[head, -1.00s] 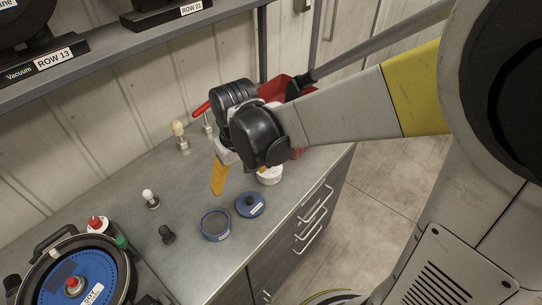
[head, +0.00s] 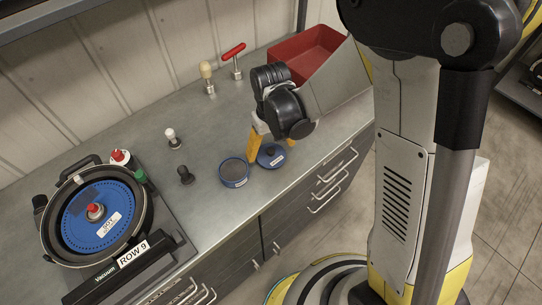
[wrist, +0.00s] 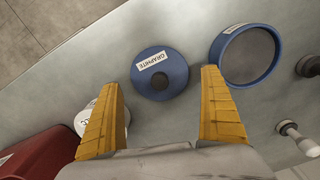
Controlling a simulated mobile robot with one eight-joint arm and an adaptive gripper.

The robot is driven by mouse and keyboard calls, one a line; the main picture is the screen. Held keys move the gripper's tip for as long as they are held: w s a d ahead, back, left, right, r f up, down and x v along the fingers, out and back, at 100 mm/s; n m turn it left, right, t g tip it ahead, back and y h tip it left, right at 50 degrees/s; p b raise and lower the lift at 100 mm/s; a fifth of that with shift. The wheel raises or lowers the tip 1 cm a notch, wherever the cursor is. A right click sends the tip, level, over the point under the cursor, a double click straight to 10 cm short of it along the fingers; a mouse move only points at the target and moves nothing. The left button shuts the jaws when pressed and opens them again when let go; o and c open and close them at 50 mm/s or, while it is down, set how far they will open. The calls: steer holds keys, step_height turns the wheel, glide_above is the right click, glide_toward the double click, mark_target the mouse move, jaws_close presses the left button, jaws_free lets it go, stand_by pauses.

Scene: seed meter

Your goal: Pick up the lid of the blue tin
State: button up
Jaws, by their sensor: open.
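The blue lid (head: 271,157) lies flat on the grey bench, beside the open blue tin (head: 234,173). In the wrist view the lid (wrist: 172,68) shows a dark central knob and a white GRAPHITE label. The open tin (wrist: 247,56) with dark grey contents is to its right there, apart from it. My gripper (wrist: 163,78) is open and empty. Its two yellow fingers appear either side of the lid's near part in the wrist view. In the head view my gripper (head: 271,147) is just over the lid; the height gap cannot be told exactly.
A white round container (wrist: 93,117) is partly hidden behind the left finger. A red bin (head: 308,48) stands behind my gripper. Small knobbed pieces (head: 186,175) stand left of the tin. A seed-disc unit (head: 95,215) is at the left. The bench's front edge is close.

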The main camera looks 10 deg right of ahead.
step_height(320, 180, down, 2)
steer(key=shift+f, duration=0.25)
steer(key=shift+r, duration=0.1)
steer(key=c, duration=0.9)
